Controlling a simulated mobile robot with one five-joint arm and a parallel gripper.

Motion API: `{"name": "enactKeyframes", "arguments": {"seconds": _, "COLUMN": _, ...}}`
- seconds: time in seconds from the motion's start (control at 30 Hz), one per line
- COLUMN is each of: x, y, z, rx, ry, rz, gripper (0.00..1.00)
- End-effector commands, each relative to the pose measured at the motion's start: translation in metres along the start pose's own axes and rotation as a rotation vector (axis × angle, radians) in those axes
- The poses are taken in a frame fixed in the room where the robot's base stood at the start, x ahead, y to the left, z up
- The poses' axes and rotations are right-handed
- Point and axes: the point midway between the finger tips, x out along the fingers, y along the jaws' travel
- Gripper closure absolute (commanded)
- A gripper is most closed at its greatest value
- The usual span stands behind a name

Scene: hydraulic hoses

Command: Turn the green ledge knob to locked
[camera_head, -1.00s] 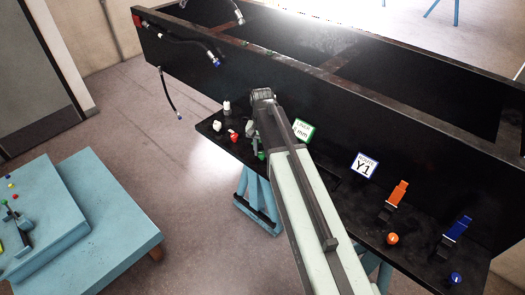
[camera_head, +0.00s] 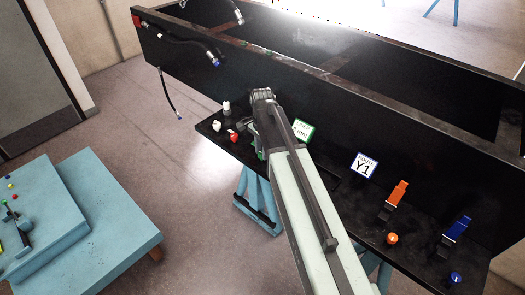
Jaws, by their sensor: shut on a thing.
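The green ledge knob (camera_head: 262,155) is on the black ledge, left of the sign with the green border. Only a small green part shows, as my arm and gripper cover most of it. My gripper (camera_head: 259,145) is down at the knob, and its jaws are shut on it. The fingertips are small and partly hidden, so I cannot tell which way the knob points.
A red knob (camera_head: 233,136) and white parts (camera_head: 226,106) stand left of my gripper. Right are the Y1 sign (camera_head: 366,165), an orange lever (camera_head: 397,193), an orange knob (camera_head: 392,239) and a blue lever (camera_head: 459,228). Black hoses (camera_head: 190,42) hang at upper left.

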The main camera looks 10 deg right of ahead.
Motion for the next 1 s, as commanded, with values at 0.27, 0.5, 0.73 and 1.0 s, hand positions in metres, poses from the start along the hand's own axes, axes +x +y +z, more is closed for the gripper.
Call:
{"name": "enactKeyframes", "arguments": {"seconds": 0.27, "x": -0.0007, "y": -0.0028, "z": -0.0008, "rx": 0.014, "ry": 0.003, "rz": -0.007, "gripper": 1.00}}
{"name": "enactKeyframes", "arguments": {"seconds": 0.5, "x": -0.0007, "y": -0.0029, "z": -0.0006, "rx": 0.013, "ry": 0.003, "rz": -0.007, "gripper": 0.69}}
{"name": "enactKeyframes", "arguments": {"seconds": 0.73, "x": -0.0004, "y": -0.0020, "z": -0.0001, "rx": 0.013, "ry": 0.002, "rz": -0.005, "gripper": 0.49}}
{"name": "enactKeyframes", "arguments": {"seconds": 1.0, "x": -0.0079, "y": -0.0013, "z": 0.0002, "rx": 0.013, "ry": 0.001, "rz": -0.003, "gripper": 0.49}}
